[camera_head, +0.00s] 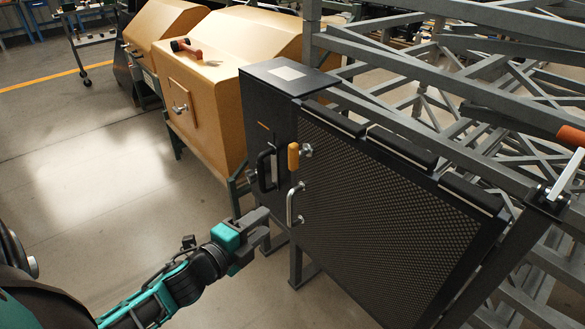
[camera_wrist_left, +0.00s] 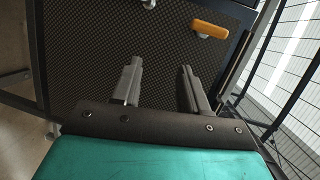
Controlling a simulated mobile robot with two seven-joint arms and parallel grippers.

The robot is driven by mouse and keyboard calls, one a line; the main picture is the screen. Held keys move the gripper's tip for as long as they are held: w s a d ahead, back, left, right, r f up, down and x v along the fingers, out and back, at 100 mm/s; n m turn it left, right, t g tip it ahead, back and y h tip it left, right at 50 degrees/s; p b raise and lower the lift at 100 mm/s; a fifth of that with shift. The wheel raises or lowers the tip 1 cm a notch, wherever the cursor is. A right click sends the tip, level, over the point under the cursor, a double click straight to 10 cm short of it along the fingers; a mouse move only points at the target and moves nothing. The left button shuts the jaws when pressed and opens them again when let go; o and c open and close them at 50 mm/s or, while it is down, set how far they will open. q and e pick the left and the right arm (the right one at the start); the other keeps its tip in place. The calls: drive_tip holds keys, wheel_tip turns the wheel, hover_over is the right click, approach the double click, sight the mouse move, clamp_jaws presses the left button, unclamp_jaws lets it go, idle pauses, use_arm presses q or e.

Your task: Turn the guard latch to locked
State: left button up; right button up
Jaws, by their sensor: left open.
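The guard latch is an orange handle (camera_head: 294,156) on a metal pivot, near the upper left of the dark mesh guard panel (camera_head: 375,205). In the head view it hangs upright, with its pivot at its right. It also shows in the left wrist view (camera_wrist_left: 210,29), beyond my fingers. My left gripper (camera_head: 262,228) is open and empty, below and left of the latch and apart from it. Its two fingers (camera_wrist_left: 158,82) point toward the panel in the wrist view. My right gripper is not in view.
A silver pull handle (camera_head: 295,203) sits on the panel below the latch. A black handle (camera_head: 266,169) is on the dark cabinet (camera_head: 275,85) to the left. Yellow machine housings (camera_head: 205,75) stand behind, and a grey metal frame (camera_head: 440,75) rises at right. The floor at left is clear.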

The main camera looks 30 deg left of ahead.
sight(289, 156)
use_arm(q)
drive_tip(key=w+a+r+m+h+b, duration=0.1)
drive_tip(key=m, duration=0.3)
drive_tip(key=w+a+r+m+t+b, duration=0.1)
drive_tip(key=a+m, duration=0.1)
drive_tip(key=m, duration=0.2)
drive_tip(key=w+a+r+m+h, duration=0.1)
drive_tip(key=m, duration=0.2)
drive_tip(key=shift+w+a+r+m+t+h+b, duration=0.15)
drive_tip(key=shift+w+r+m+t+h+b, duration=0.15)
drive_tip(key=shift+r+m+b, duration=0.1)
drive_tip(key=w+r+m, duration=0.1)
drive_tip(key=w+m, duration=0.2)
drive_tip(key=w, duration=0.1)
drive_tip(key=w+d+r+m+h, duration=0.1)
drive_tip(key=w+m, duration=0.2)
drive_tip(key=w, duration=0.2)
drive_tip(key=w+d+r+m+h, duration=0.1)
drive_tip(key=w+m, duration=0.2)
drive_tip(key=w, duration=0.1)
drive_tip(key=shift+w+r+m+b, duration=0.15)
drive_tip(key=shift+w+m+b, duration=0.2)
drive_tip(key=shift+w+m, duration=0.05)
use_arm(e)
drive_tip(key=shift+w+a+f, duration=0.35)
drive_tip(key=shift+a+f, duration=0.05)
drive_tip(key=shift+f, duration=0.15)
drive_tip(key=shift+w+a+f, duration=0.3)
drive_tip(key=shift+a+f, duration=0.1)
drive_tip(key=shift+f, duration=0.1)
